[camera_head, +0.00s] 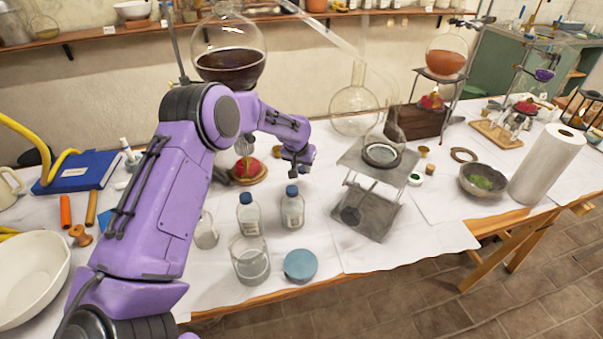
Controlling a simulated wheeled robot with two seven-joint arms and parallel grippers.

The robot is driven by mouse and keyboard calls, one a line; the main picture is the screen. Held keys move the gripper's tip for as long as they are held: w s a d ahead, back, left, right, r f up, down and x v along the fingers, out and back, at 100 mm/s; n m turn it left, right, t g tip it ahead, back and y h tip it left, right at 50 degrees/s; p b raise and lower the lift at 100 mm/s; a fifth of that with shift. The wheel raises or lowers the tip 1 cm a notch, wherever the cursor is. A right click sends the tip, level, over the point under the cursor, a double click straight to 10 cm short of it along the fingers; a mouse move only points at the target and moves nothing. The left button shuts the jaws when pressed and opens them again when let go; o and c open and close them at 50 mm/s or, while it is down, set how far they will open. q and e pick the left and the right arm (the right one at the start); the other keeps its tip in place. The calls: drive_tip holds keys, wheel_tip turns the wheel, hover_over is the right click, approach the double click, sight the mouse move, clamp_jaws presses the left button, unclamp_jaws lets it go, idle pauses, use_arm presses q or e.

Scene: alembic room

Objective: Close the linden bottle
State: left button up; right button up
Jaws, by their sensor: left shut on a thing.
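Two clear glass bottles with blue caps stand upright near the table's front, a left one (249,217) and a right one (292,210). A third small clear glass vessel (206,234) stands to their left, partly hidden by my left arm, with no cap visible. The labels are too small to read, so I cannot tell which is the linden bottle. My left gripper (298,170) points down just above and behind the right bottle's cap in the picture. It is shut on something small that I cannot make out. My right gripper is not in view.
An open glass jar (251,262) and a flat blue disc (300,265) are at the front edge. A metal stand (371,212) is to the right, and a red burner on a wooden base (249,172) is behind the bottles. A white bowl (32,280) is at far left.

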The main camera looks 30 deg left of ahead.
use_arm(q)
drive_tip(key=s+d+r+b, duration=0.2)
drive_tip(key=s+d+r, duration=0.5)
drive_tip(key=s, duration=0.2)
drive_tip(key=shift+s+r, duration=0.2)
drive_tip(key=shift+s, duration=0.1)
